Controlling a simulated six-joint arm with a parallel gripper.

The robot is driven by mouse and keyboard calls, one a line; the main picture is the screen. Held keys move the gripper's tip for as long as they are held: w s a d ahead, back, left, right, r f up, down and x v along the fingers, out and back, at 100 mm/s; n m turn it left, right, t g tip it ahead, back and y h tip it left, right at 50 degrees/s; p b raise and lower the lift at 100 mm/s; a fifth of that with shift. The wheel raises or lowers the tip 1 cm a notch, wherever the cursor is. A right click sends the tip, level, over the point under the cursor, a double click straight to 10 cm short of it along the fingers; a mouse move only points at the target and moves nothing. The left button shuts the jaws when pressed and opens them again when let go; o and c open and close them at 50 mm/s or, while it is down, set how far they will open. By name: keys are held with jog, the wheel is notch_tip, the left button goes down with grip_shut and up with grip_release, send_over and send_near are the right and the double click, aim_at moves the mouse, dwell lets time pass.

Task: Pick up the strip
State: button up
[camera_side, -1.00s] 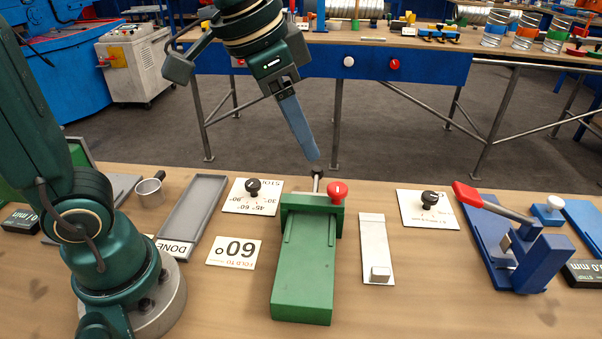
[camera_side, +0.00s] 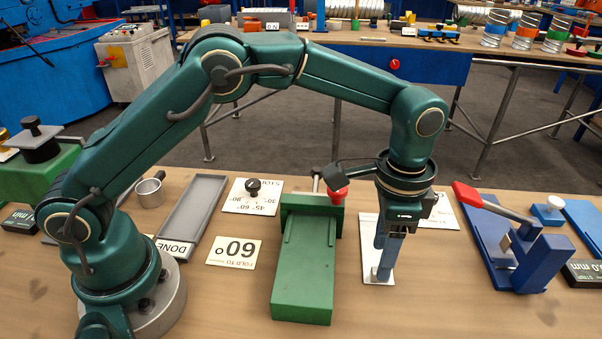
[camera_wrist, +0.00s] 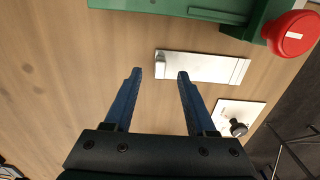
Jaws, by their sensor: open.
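The strip is a flat, pale metal plate (camera_side: 371,225) with a small raised block at one end. It lies on the wooden bench, right of the green folding fixture (camera_side: 302,285). It also shows in the wrist view (camera_wrist: 205,68), ahead of the fingertips, with the block at its left end. My gripper (camera_side: 381,272) points down over the strip in the side view, its blue fingers covering part of it. In the wrist view my gripper (camera_wrist: 160,74) has its two fingers spread wide with nothing between them. Whether the fingertips touch the bench cannot be told.
The green fixture with its red knob (camera_side: 338,192) stands close on the left. A white card with a black knob (camera_wrist: 238,121) is near the strip. A blue device with a red-handled lever (camera_side: 530,250) stands to the right. A grey DONE tray (camera_side: 192,212) lies left.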

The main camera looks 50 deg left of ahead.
jog(key=shift+f, duration=1.8)
grip_shut()
jog(key=shift+r, duration=0.1)
notch_tip(320, 180, up, 10)
jog(key=shift+a, duration=0.1)
